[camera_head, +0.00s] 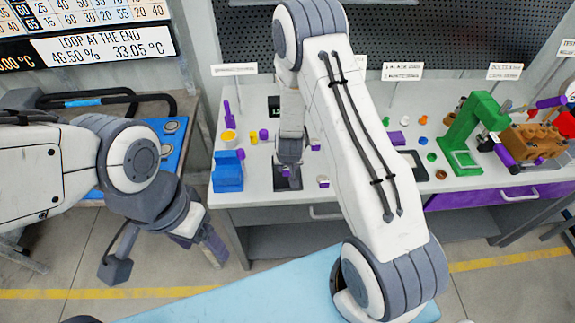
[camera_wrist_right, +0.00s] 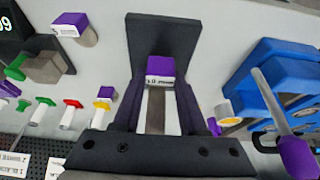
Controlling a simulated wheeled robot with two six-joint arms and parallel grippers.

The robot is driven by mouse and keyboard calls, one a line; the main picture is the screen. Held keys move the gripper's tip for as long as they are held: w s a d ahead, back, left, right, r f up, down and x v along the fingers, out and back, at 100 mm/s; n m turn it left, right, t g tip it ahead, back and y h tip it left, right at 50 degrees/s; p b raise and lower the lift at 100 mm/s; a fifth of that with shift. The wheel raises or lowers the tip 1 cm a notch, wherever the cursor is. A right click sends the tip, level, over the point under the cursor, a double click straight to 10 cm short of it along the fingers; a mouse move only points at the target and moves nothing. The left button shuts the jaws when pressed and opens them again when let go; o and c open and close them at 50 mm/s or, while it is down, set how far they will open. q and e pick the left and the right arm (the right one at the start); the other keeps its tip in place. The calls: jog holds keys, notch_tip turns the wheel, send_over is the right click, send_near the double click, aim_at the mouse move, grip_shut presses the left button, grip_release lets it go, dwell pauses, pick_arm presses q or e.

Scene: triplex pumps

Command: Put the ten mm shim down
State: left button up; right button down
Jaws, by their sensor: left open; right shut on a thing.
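The shim (camera_wrist_right: 160,68), a small block with a purple top and a white labelled side, is between the fingertips of my right gripper (camera_wrist_right: 158,85). Its label is too small to read surely. In the head view my right gripper (camera_head: 289,168) points down over a dark square pad (camera_head: 280,185) on the bench. The pad also shows in the wrist view (camera_wrist_right: 162,32) around the shim; I cannot tell whether the shim touches it. My left gripper (camera_head: 205,240) is open and empty, left of the bench and away from the shim.
A blue holder (camera_head: 228,172) stands left of the pad. Another purple-topped block (camera_wrist_right: 75,25) lies beside the pad, and several small coloured pieces stand on the bench (camera_head: 350,186). A green press (camera_head: 473,130) and brown pump (camera_head: 535,143) are at right.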

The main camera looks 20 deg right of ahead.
jog(key=shift+f+b, duration=0.55)
jog(key=shift+f, duration=0.05)
jog(key=shift+c, duration=2.2)
grip_release()
